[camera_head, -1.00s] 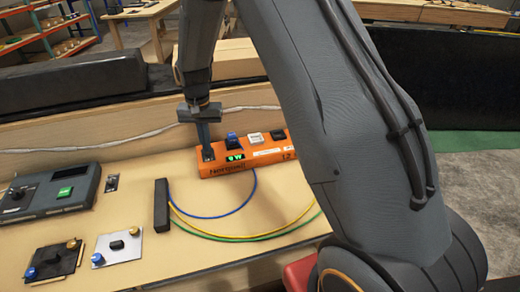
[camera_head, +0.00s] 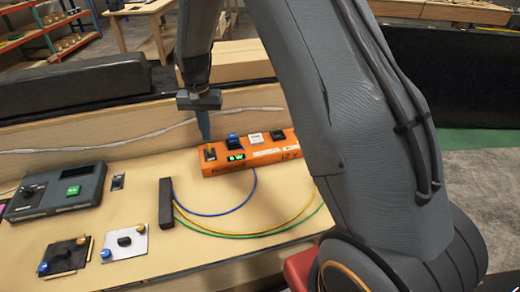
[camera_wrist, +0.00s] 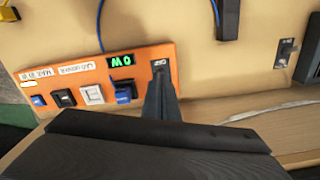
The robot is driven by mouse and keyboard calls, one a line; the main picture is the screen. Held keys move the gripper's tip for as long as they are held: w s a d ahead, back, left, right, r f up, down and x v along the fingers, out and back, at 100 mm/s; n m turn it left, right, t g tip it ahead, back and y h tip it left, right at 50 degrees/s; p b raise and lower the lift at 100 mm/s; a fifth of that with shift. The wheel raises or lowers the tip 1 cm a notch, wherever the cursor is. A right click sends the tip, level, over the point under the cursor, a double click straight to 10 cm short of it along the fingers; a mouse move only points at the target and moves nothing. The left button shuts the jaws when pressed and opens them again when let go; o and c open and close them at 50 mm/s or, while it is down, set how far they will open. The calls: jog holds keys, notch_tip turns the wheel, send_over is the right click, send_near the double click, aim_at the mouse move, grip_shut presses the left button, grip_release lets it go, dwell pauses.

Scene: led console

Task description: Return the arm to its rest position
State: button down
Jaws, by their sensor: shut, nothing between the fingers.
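My gripper (camera_head: 204,137) is shut and empty, pointing down over the left end of the orange console (camera_head: 218,167). Its fingertips are just above or beside the console's leftmost control (camera_head: 210,152); I cannot tell whether they touch. The console has a lit green display (camera_head: 236,157), a blue control, a white one and a black one.
Blue, yellow and green wires run from a black block (camera_head: 166,203) across the table. A grey box (camera_head: 55,191) with a green button and two small panels (camera_head: 124,243) lie at left. A wooden ledge and a black bar (camera_head: 90,82) stand behind.

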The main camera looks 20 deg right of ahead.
jog(key=s+d+r+n, duration=0.1)
jog(key=s+d+r, duration=0.1)
jog(key=s, duration=0.6)
jog(key=s+d+r+n+t+b, duration=0.1)
jog(key=s+d, duration=0.3)
jog(key=s, duration=0.5)
jog(key=s+d+r+n, duration=0.2)
jog(key=s+d, duration=0.1)
jog(key=s, duration=0.5)
jog(key=shift+s+d+r+n+b, duration=0.3)
jog(key=shift+s+d+r+b, duration=0.05)
jog(key=shift+b, duration=0.05)
jog(key=shift+a, duration=0.1)
